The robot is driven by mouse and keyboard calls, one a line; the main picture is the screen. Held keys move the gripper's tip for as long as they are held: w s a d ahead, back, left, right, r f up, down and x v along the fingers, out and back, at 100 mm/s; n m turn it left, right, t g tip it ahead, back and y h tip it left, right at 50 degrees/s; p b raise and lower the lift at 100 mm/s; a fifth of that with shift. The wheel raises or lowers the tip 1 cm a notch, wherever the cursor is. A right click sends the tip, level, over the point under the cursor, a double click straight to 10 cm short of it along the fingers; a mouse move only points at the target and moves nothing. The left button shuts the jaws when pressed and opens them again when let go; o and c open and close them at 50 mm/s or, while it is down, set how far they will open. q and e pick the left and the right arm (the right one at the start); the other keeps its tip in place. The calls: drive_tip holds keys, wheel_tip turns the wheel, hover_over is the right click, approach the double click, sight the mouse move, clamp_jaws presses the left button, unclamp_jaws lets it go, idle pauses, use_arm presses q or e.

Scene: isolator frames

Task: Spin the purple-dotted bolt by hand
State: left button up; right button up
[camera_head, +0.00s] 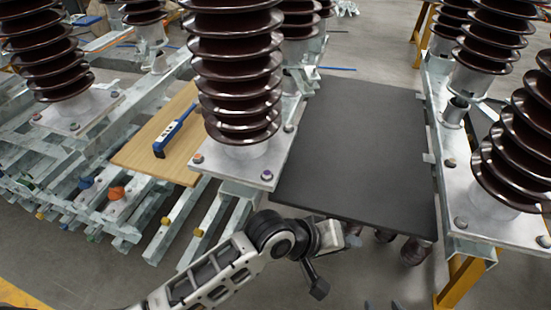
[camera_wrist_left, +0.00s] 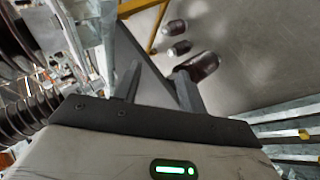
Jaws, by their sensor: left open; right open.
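The purple-dotted bolt (camera_head: 267,175) sits at the front right corner of the metal base plate (camera_head: 231,165) under the middle brown insulator, in the head view. My left arm crosses below it, apart from the bolt. My left gripper shows in the left wrist view (camera_wrist_left: 158,84), with its two fingers spread and nothing between them. In the head view its fingers are hard to make out. My right gripper (camera_head: 382,305) shows only as two dark fingertips, apart and empty, at the bottom edge, well away from the bolt. The bolt cannot be made out in the left wrist view.
An orange-marked bolt (camera_head: 198,158) sits on the same base plate's left corner. A blue tool (camera_head: 177,130) lies on a wooden board (camera_head: 131,157). A dark flat panel (camera_head: 360,150) lies right of the plate. Tall brown insulators (camera_head: 235,70) crowd the frames.

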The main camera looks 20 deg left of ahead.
use_arm(q)
drive_tip(key=w+d+r+n+g+y+p, duration=0.1)
drive_tip(key=w+d+r+n+g, duration=0.15)
drive_tip(key=r, duration=0.25)
drive_tip(key=w+a+r+n+g+y+p, duration=0.1)
drive_tip(key=w+a+r+n+y+p, duration=0.15)
drive_tip(key=a+r+n+y, duration=0.5)
drive_tip(key=w+a+r+n+g+y+p, duration=0.1)
drive_tip(key=w+a+r+n+y, duration=0.25)
drive_tip(key=a+r, duration=0.45)
approach(267, 173)
drive_tip(key=shift+g, duration=0.25)
drive_tip(key=x, duration=0.5)
drive_tip(key=shift+w+d+f, duration=0.1)
drive_tip(key=shift+w+f, duration=0.05)
drive_tip(key=shift+f, duration=0.1)
drive_tip(key=shift+x, duration=1.05)
drive_tip(key=shift+w, duration=0.1)
clamp_jaws()
